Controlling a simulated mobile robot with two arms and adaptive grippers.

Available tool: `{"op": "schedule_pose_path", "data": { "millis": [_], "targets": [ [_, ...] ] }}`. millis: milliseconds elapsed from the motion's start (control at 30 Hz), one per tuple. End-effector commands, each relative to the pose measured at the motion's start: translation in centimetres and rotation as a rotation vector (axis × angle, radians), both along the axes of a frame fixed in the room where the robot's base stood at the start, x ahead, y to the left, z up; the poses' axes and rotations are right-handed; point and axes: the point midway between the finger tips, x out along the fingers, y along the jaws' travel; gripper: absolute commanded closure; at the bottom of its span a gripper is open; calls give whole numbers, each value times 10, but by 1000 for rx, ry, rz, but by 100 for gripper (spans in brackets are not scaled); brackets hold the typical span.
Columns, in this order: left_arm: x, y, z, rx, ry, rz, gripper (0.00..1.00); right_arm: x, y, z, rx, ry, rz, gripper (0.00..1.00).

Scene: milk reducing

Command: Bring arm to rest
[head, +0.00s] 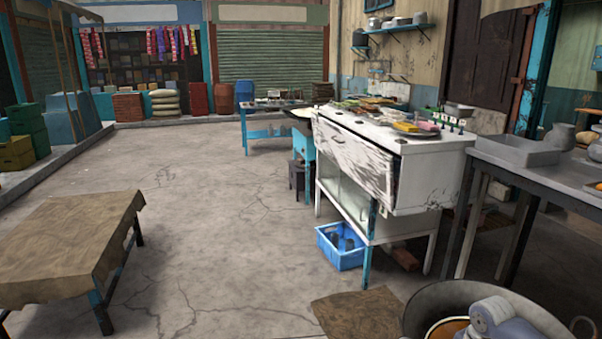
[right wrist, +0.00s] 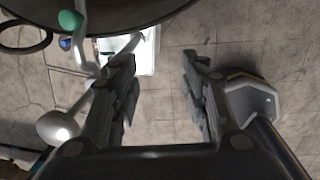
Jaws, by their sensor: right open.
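My right gripper (right wrist: 160,95) shows in the right wrist view. Its two dark fingers stand wide apart, with bare floor between their tips and nothing between them. A wide dark pan (right wrist: 190,8) with a curved rim lies past the fingers at the top of that view. A pale rounded shape like a ladle bowl (right wrist: 57,127) is left of the left finger; I cannot tell what it belongs to. In the head view, part of my arm is over the large round pan (head: 422,305) at the bottom right. My left gripper is in neither view.
A white counter (head: 355,160) with food stands right of centre, a blue crate (head: 340,258) below it. A grey table (head: 500,158) is at the right. A low brown table (head: 70,235) is at the left. The floor between is clear.

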Motion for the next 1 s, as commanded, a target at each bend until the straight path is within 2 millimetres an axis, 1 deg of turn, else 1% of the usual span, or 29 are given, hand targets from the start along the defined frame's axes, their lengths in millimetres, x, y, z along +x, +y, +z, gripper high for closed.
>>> {"op": "schedule_pose_path", "data": {
  "millis": [33, 167, 233, 267, 300, 367, 400, 467, 500, 567, 600, 667, 700, 767, 800, 833, 867, 900, 967, 1000],
  "targets": [
    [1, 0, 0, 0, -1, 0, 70, -2, 3, -18, 8, -4, -54, 59],
    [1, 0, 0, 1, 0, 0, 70, -4, 8, -63, 25, -33, -221, 59],
    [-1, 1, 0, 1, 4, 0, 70, -10, 12, -93, 36, -50, -328, 59],
    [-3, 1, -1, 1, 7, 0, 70, -14, 13, -108, 40, -55, -380, 59],
    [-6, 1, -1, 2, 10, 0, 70, -22, 15, -130, 47, -64, -456, 59],
    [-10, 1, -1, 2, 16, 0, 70, -39, 19, -167, 58, -74, -581, 59],
    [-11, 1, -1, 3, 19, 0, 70, -53, 22, -193, 65, -81, -672, 59],
    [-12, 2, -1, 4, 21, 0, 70, -80, 26, -231, 72, -90, -804, 59],
    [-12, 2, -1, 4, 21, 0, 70, -100, 29, -254, 78, -93, -887, 59],
    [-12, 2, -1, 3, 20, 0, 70, -132, 35, -286, 86, -96, -1002, 59],
    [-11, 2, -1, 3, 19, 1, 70, -155, 40, -306, 88, -96, -1074, 59],
    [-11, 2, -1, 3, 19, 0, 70, -193, 47, -332, 92, -93, -1174, 59],
    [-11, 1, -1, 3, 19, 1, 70, -219, 53, -348, 94, -88, -1237, 59],
    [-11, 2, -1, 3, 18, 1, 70, -259, 62, -368, 98, -80, -1325, 59],
    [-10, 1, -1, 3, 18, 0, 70, -287, 69, -380, 100, -71, -1382, 59],
    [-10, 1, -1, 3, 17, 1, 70, -307, 75, -388, 103, -64, -1423, 59],
    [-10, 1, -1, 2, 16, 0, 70, -327, 80, -395, 103, -58, -1462, 59],
    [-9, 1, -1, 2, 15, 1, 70, -352, 88, -403, 107, -49, -1510, 59],
    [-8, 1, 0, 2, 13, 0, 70, -386, 99, -411, 110, -35, -1572, 59],
    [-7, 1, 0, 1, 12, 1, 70, -407, 106, -415, 114, -26, -1609, 59]
  ]
}}
